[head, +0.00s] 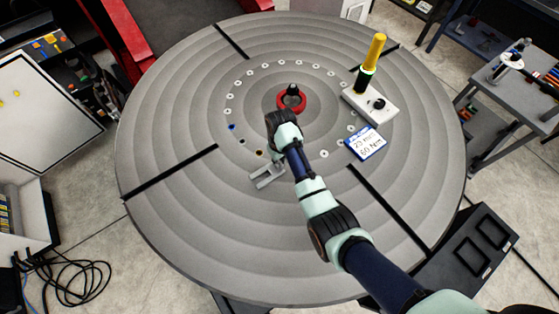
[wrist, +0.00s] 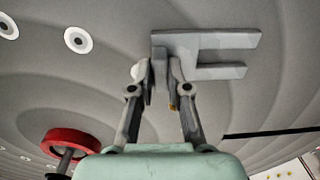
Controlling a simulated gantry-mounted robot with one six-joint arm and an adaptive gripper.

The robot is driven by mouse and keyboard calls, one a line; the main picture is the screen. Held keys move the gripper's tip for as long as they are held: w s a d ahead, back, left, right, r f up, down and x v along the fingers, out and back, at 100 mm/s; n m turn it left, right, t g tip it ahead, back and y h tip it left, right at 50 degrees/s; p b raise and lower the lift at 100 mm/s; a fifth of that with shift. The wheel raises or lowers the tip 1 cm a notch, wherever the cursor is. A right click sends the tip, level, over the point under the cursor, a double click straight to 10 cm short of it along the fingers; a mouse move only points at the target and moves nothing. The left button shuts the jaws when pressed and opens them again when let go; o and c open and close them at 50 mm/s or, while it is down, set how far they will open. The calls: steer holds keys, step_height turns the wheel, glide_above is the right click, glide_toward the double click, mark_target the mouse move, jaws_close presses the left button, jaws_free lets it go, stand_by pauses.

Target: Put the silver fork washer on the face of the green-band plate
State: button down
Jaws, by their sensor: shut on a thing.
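The silver fork washer (head: 267,174) is a flat two-pronged piece over the near-left part of the round grey table. It also shows in the wrist view (wrist: 205,50), with its prongs pointing right. My gripper (wrist: 162,78) is shut on its back end; in the head view my wrist hides the fingertips. I cannot tell whether the washer touches the table. A pale plate (head: 385,110) lies at the right of the table. On it stand a black knob and a yellow-topped black post with a green band (head: 367,71).
A red ring with a black knob (head: 291,101) stands at the table's middle, within a circle of bolt holes. A blue-edged note card (head: 366,142) lies near the pale plate. Black slots (head: 170,172) cross the grey table (head: 200,235). Its front left is clear.

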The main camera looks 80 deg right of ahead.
steer(key=shift+f, duration=0.1)
steer(key=c, duration=1.1)
jaws_free()
steer(key=shift+c, duration=0.2)
step_height(320, 180, up, 12)
steer(key=p, duration=0.3)
steer(key=shift+d, duration=0.1)
